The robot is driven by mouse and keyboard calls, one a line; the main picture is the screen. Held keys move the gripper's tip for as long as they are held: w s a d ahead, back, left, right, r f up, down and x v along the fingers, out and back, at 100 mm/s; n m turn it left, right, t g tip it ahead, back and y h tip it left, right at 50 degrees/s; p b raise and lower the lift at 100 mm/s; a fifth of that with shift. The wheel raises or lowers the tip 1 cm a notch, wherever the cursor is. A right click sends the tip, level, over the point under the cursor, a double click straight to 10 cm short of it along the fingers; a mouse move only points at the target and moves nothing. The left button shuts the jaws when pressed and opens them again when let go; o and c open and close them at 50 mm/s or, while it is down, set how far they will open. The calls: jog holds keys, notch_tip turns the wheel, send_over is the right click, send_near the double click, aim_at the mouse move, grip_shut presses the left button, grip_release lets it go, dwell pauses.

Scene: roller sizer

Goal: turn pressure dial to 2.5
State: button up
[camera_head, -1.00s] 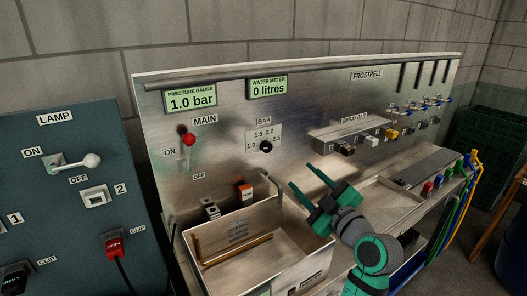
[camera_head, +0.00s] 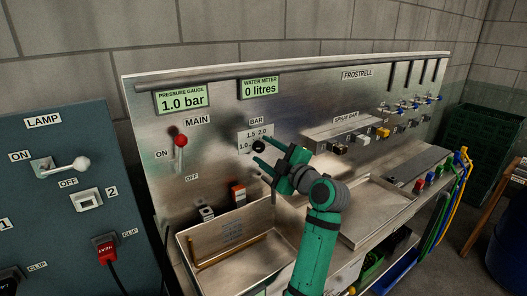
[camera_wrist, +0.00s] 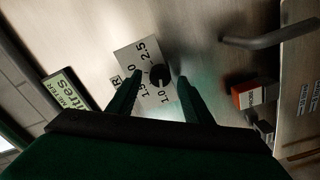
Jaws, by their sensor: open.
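The pressure dial (camera_head: 258,147) is a small black knob on a pale plate marked BAR, with 1.0, 1.5, 2.0 and 2.5 around it. In the wrist view the dial (camera_wrist: 159,76) lies between and beyond my two fingertips. My gripper (camera_head: 263,158) is open and empty, just in front of the plate, its fingers pointing at the panel. Its fingers partly hide the plate's lower right, including the 2.5 mark, in the head view. I cannot tell whether the fingers touch the knob. The pressure gauge (camera_head: 182,100) reads 1.0 bar.
A red-knobbed MAIN lever (camera_head: 180,141) is left of the dial, its knob up near ON. A metal tray (camera_head: 187,246) with a brass rod is lower left. The spray bar shelf (camera_head: 322,131) is right of the dial.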

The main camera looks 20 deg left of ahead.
jog(key=shift+w+a, duration=0.4)
jog(key=shift+a, duration=0.1)
jog(key=c, duration=1.1)
jog(key=shift+o, duration=0.2)
